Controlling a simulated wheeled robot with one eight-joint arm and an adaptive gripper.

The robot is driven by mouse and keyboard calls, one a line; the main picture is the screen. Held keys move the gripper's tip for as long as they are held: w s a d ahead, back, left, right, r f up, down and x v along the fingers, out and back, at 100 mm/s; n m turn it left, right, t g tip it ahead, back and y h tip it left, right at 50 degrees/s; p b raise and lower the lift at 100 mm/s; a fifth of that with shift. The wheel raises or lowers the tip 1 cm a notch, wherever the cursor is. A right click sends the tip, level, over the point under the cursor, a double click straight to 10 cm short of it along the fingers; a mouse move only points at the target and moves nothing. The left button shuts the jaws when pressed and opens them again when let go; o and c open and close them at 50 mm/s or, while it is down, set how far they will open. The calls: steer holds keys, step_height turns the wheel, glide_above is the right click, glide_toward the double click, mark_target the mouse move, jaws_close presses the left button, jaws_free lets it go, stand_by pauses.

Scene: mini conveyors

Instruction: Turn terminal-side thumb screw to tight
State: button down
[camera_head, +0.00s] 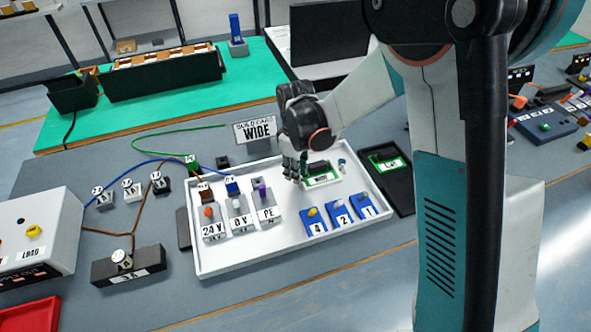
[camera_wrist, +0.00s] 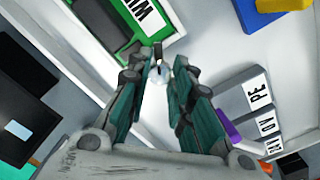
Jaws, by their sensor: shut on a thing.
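My gripper (camera_head: 293,168) points down over the white tray, at the left end of the green-edged board (camera_head: 322,181). In the wrist view the fingers of my gripper (camera_wrist: 159,82) are closed around a small pale thumb screw (camera_wrist: 158,71) with a dark mark on its top. This screw is on the side toward the PE block. The board's green edge (camera_wrist: 131,45) and a partly cut-off white label show just beyond it. A second small screw (camera_head: 342,163) stands at the board's right end. In the head view the fingers hide the held screw.
The white tray (camera_head: 245,267) also holds grey blocks 24 V, 0 V and PE (camera_head: 264,207) and blue blocks 4, 2 and 1 (camera_head: 364,205). A black tray (camera_head: 398,188) with another green board lies right. Blue, green and brown cables run left.

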steer(key=n, duration=0.5)
steer(key=shift+n, duration=0.4)
stand_by(0.4)
steer(key=c, duration=1.4)
jaws_free()
step_height(320, 180, up, 12)
